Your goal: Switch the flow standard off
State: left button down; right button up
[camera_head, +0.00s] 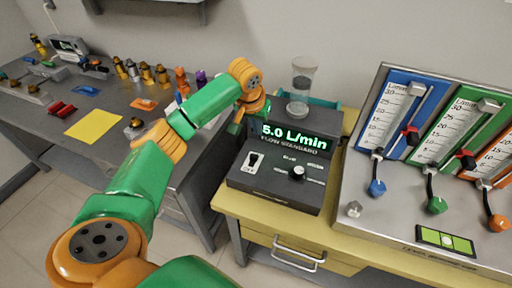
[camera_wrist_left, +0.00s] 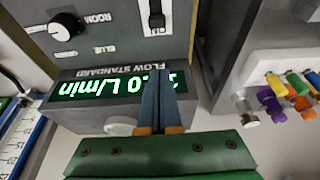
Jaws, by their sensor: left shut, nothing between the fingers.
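The flow standard (camera_head: 270,188) is a dark grey box on the yellow bench. Its lit green display (camera_head: 297,135) reads 5.0 L/min. A toggle switch (camera_head: 254,161) is on the left of its sloped panel, and a round knob (camera_head: 297,172) is on the right. In the left wrist view the switch (camera_wrist_left: 156,15) is at the top edge, partly cut off, beyond my fingertips. My left gripper (camera_head: 238,122) is shut and empty, at the left end of the display. Its closed fingers (camera_wrist_left: 161,65) cover part of the display in the left wrist view, apart from the switch.
A clear cylinder (camera_head: 300,82) stands behind the display. A panel with several flow tubes, valves and coloured knobs (camera_head: 437,204) is on the right. The grey table (camera_head: 60,150) on the left holds several small fittings and a yellow sheet (camera_head: 94,125).

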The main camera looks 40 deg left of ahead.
aim_at(257, 153)
pick_arm(q)
jog(key=x, duration=0.8)
jog(key=shift+f, duration=0.1)
jog(key=s+p, duration=0.2)
jog(key=s, duration=0.1)
jog(key=shift+d+r+p, duration=0.25)
jog(key=shift+p, duration=0.15)
jog(key=shift+s+d+f, duration=0.15)
jog(key=shift+s, duration=0.35)
pick_arm(e)
jog(key=r, duration=0.3)
jog(key=shift+w, duration=0.3)
pick_arm(q)
jog(key=shift+w, duration=0.1)
pick_arm(e)
jog(key=shift+r, duration=0.1)
